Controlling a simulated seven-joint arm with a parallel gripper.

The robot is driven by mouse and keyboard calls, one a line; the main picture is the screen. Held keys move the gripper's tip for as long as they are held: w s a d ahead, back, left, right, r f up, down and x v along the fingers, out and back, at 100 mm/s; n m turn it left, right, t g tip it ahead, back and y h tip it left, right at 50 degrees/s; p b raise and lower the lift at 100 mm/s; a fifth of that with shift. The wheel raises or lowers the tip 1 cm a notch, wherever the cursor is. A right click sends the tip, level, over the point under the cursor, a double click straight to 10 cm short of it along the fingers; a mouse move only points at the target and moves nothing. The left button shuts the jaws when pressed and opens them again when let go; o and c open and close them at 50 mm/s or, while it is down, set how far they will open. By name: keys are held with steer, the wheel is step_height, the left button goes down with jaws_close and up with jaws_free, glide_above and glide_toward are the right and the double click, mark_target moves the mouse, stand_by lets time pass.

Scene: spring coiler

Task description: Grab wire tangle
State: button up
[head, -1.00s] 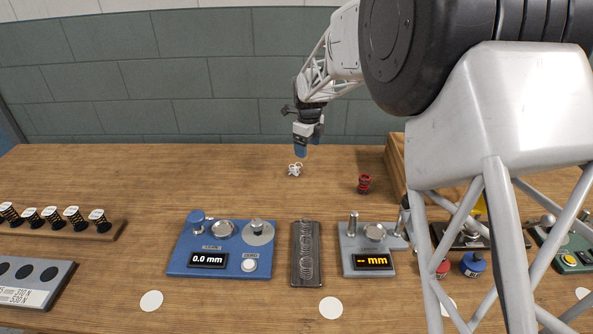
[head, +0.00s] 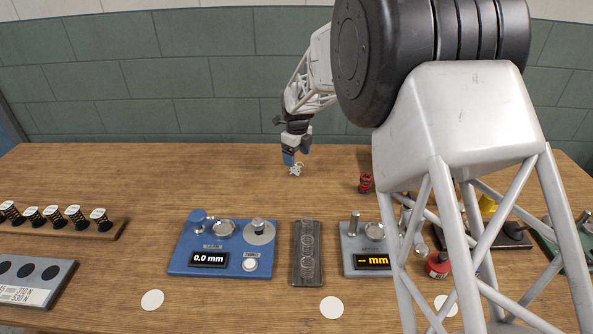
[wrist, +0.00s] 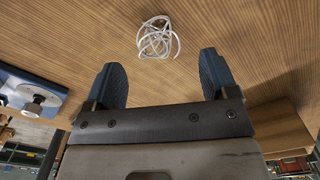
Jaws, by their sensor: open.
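The wire tangle is a small loose knot of pale wire (head: 296,169) on the wooden table, toward the back, in the head view. In the wrist view the wire tangle (wrist: 157,38) lies beyond the fingertips, roughly centred between them. My gripper (head: 295,156) hangs just above and beside the tangle in the head view. In the wrist view my gripper (wrist: 162,72) has its two blue fingers wide apart with nothing between them. Whether a fingertip touches the wire cannot be told.
A red spool-like part (head: 366,183) stands to the right of the tangle. A blue device reading 0.0 mm (head: 221,262), a dark slotted block (head: 307,270) and a grey gauge (head: 352,246) stand nearer the front. The table left of the tangle is clear.

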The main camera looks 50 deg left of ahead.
mark_target(297, 166)
steer(key=shift+f, duration=0.15)
steer(key=shift+s+f, duration=0.1)
steer(key=shift+f, duration=2.4)
steer(key=shift+c, duration=0.5)
steer(key=c, duration=0.9)
steer(key=shift+r, duration=0.15)
